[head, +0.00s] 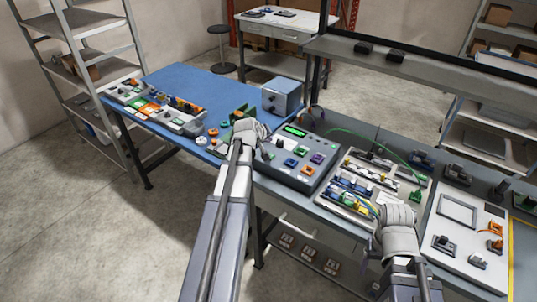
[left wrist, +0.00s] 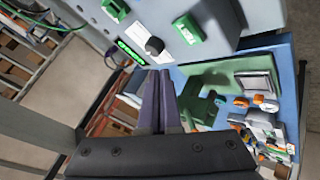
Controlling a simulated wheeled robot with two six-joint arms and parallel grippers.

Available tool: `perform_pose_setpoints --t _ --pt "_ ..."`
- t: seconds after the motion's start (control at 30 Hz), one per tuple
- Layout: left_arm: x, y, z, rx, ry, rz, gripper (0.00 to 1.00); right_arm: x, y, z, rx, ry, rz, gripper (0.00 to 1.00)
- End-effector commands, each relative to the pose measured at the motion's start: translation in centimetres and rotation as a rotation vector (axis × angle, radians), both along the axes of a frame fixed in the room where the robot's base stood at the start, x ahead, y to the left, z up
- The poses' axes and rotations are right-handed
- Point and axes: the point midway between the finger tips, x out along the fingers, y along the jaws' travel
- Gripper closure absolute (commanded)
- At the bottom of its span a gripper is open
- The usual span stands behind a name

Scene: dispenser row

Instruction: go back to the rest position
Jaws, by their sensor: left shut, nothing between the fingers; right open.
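My left gripper (head: 247,128) is over the blue table's right end, beside the grey console (head: 312,173) with its green display. In the left wrist view its two dark fingers (left wrist: 157,75) are together with nothing between them. The console also shows at the top of that view (left wrist: 205,12), apart from or just beyond the fingertips; the gap is hard to judge. My right gripper (head: 397,212) is over the right workbench, by a tray (head: 330,203) of small coloured parts. It is open; its fingers are mostly hidden by its own wrist.
A white board (head: 460,240) with black fixtures lies at right. A shelf rail (head: 410,65) runs behind the workbench. Floor is clear at left.

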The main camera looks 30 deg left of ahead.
Motion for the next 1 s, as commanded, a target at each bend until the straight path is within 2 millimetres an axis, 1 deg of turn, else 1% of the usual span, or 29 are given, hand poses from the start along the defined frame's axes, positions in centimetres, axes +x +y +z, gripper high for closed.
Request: perform_pose_setpoints --t 0.5,0.57,0.63,0.67,0.77,0.8,0.87,0.9,0.97,1.0 --pt "0.0 0.0 0.0 0.000 0.000 0.000 1.00 0.0 0.0 0.0 0.000 0.000 0.001 0.29" --pt "-0.1 -0.5 -0.1 0.002 0.006 -0.010 1.00 0.0 0.0 0.0 0.000 0.000 0.001 0.29" --pt "-0.3 -2.3 -0.5 0.009 0.030 -0.047 1.00 0.0 0.0 0.0 0.000 0.000 0.001 0.29" --pt "-0.4 -3.6 -0.7 0.015 0.047 -0.072 1.00 0.0 0.0 0.0 0.000 0.000 0.001 0.29" --pt "-1.7 -9.2 -1.9 0.045 0.130 -0.195 1.00 0.0 0.0 0.0 0.000 0.000 0.001 0.29" --pt "-2.5 -12.0 -2.5 0.063 0.173 -0.259 1.00 0.0 0.0 0.0 0.000 0.000 0.001 0.29" --pt "-4.1 -16.1 -3.3 0.095 0.243 -0.360 1.00 0.0 0.0 0.0 0.000 0.000 0.001 0.29" --pt "-5.4 -18.7 -3.9 0.118 0.291 -0.428 1.00 0.0 0.0 0.0 0.000 0.000 0.001 0.29" --pt "-7.7 -22.4 -4.7 0.157 0.363 -0.532 1.00 0.0 0.0 0.0 0.000 0.000 0.001 0.29" --pt "-9.4 -24.8 -5.1 0.185 0.413 -0.602 1.00 0.0 0.0 0.0 0.000 0.000 0.001 0.29"
